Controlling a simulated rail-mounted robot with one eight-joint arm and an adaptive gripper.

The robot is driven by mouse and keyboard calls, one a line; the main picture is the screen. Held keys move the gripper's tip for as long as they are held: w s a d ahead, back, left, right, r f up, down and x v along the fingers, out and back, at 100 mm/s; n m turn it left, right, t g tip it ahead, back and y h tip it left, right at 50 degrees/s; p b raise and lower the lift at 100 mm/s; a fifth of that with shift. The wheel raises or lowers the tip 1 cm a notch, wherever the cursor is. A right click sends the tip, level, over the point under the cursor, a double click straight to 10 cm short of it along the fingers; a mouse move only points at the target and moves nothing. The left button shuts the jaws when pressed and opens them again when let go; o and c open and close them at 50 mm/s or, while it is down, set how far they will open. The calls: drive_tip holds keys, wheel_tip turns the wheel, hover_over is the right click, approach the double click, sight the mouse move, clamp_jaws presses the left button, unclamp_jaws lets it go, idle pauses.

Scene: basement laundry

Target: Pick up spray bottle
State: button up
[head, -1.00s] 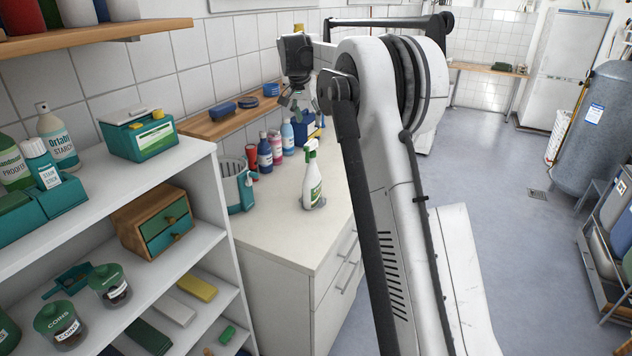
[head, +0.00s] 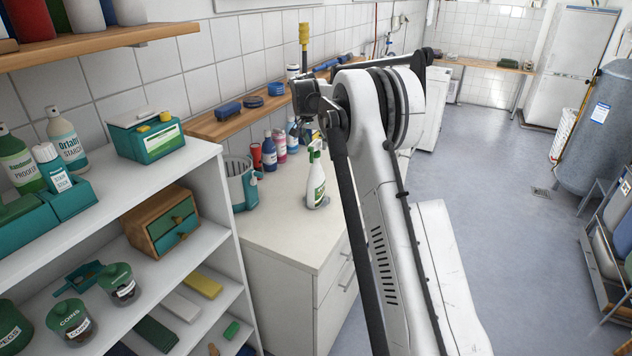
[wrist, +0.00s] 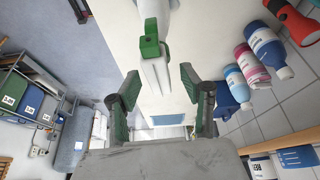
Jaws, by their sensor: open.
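The spray bottle (head: 316,182), white with a green and white label and a white and green spray head, stands upright on the pale counter (head: 277,226). In the wrist view its spray head (wrist: 151,47) shows at top centre, with the white part reaching between my two fingertips. My gripper (wrist: 160,82) is open, with a green-padded finger on each side and nothing held. In the head view my gripper (head: 308,138) is just above and behind the bottle, small and partly merged with the dark wrist. I cannot tell whether a finger touches the bottle.
Several bottles (head: 269,153) and a teal and grey caddy (head: 240,182) stand at the counter's back by the tiled wall. A wooden ledge (head: 222,122) runs behind. The white shelf unit (head: 190,166) is at left. The counter front is clear.

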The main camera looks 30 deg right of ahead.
drive_tip(key=shift+f, duration=0.15)
clamp_jaws()
idle(0.5)
